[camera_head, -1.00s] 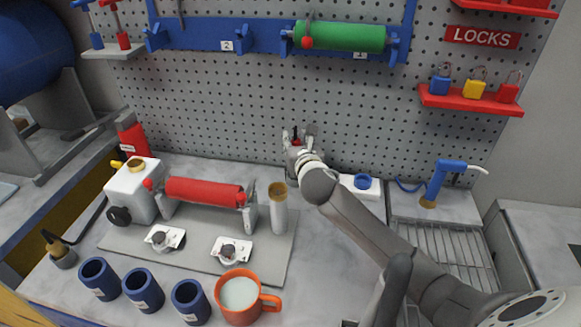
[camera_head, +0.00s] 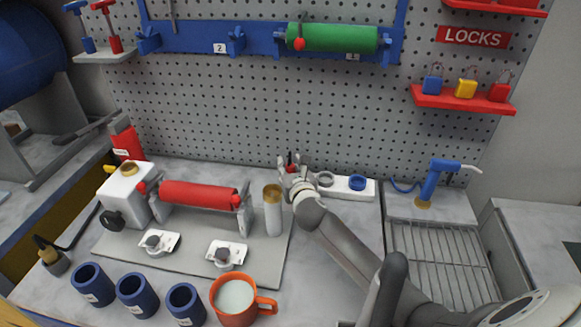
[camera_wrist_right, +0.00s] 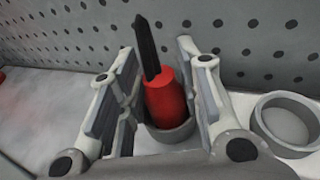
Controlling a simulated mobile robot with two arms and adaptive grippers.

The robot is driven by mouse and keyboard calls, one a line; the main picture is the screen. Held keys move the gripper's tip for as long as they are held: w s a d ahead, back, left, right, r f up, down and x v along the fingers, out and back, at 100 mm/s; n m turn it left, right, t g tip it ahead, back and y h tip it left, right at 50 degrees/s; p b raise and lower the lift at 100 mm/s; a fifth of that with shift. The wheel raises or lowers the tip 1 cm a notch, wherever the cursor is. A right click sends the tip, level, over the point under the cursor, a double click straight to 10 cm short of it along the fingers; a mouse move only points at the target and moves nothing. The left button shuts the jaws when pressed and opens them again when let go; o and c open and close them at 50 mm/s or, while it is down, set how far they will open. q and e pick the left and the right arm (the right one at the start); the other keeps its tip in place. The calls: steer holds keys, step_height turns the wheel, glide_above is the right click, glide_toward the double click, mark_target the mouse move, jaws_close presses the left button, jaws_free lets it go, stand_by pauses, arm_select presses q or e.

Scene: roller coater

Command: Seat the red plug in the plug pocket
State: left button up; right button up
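The red plug (camera_wrist_right: 165,100) with its black stem stands between the fingers of my right gripper (camera_wrist_right: 160,95) in the right wrist view. Its lower end is inside a grey round pocket (camera_wrist_right: 172,136); how deep it sits I cannot tell. Gaps show between the plug and both fingers, so the gripper looks open around it. In the head view my right gripper (camera_head: 293,164) is low by the pegboard, at the left end of a white holder (camera_head: 341,190), and mostly hides the plug (camera_head: 290,157). My left gripper is not in view.
A grey ring (camera_head: 325,179) and a blue ring (camera_head: 357,182) are on the holder, right of the gripper. A brass-topped cylinder (camera_head: 273,212) and a red roller (camera_head: 199,194) stand to the left. Blue cups and an orange mug (camera_head: 234,297) line the front.

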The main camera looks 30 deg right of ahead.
steer(key=o, duration=0.3)
steer(key=shift+r, duration=0.15)
steer(key=shift+v, duration=3.75)
